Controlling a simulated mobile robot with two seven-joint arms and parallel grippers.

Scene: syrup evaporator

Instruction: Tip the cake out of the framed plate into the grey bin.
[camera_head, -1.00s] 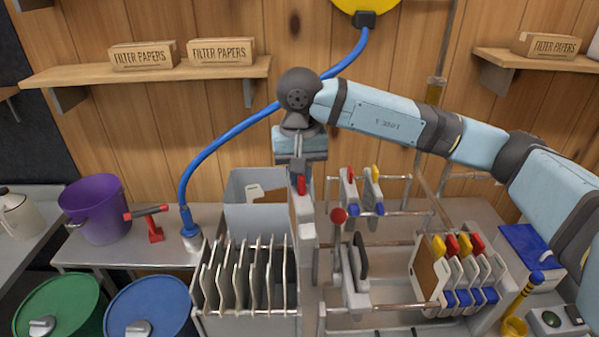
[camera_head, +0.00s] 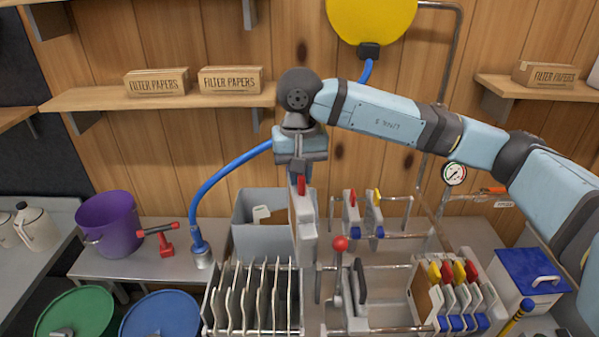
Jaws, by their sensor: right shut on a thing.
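My right gripper (camera_head: 299,174) is shut on the red-tabbed top of a framed plate (camera_head: 304,232). The plate hangs upright and nearly edge-on to me. It overlaps the right side of the grey bin (camera_head: 285,240) in the picture; I cannot tell whether it is over the bin or in front of it. The cake is not clearly visible, as the plate's faces are mostly turned from view. A pale piece with a cut-out and a brown piece show inside the bin. My left gripper is not in view.
A slotted rack of pale plates (camera_head: 250,297) stands in front of the bin. To the right, a metal press (camera_head: 385,252) holds several coloured-tab plates and a red-knobbed lever (camera_head: 340,244). A purple bucket (camera_head: 108,224) and red tool (camera_head: 158,240) are left.

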